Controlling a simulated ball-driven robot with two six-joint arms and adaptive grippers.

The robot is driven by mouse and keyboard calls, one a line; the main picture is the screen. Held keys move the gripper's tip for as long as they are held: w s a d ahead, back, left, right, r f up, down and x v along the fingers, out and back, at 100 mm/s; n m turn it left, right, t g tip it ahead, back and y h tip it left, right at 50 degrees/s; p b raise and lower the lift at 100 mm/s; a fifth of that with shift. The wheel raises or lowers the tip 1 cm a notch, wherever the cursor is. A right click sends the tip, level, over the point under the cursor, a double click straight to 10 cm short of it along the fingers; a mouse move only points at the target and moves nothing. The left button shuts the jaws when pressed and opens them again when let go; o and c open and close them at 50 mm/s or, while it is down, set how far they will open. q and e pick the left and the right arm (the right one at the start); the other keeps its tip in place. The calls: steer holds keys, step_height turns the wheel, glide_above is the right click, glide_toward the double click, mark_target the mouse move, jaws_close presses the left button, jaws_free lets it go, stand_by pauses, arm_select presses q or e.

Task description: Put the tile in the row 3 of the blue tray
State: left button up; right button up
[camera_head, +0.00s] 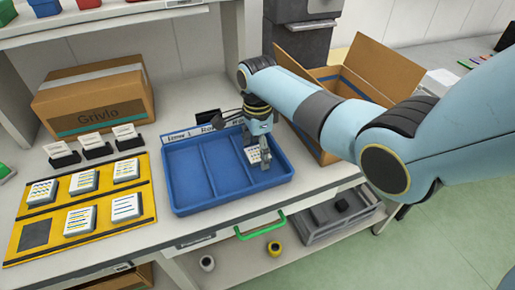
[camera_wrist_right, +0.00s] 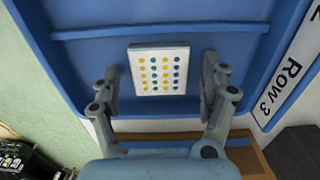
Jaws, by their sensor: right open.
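The blue tray (camera_head: 208,170) stands on the counter, split by dividers into three compartments with row labels along its back edge. A white tile (camera_head: 252,154) with small dots lies in the right compartment, partly hidden by my right gripper (camera_head: 261,152). In the wrist view the tile (camera_wrist_right: 159,70) shows rows of yellow and blue dots and lies flat on the tray floor, beside the "Row 3" label (camera_wrist_right: 279,92). My right gripper (camera_wrist_right: 161,86) is open there, one finger on each side of the tile, with gaps between. My left gripper is out of view.
A yellow mat (camera_head: 148,199) with several striped tiles and a dark empty square lies left of the tray. Behind are card holders (camera_head: 95,145) and a closed Grivlo box (camera_head: 95,100). An open cardboard box (camera_head: 352,62) stands right of the tray, near my arm.

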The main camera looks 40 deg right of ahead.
mark_target(258, 153)
step_height(258, 153, up, 12)
steer(key=shift+r+p, duration=0.15)
steer(key=shift+p, duration=0.3)
stand_by(0.4)
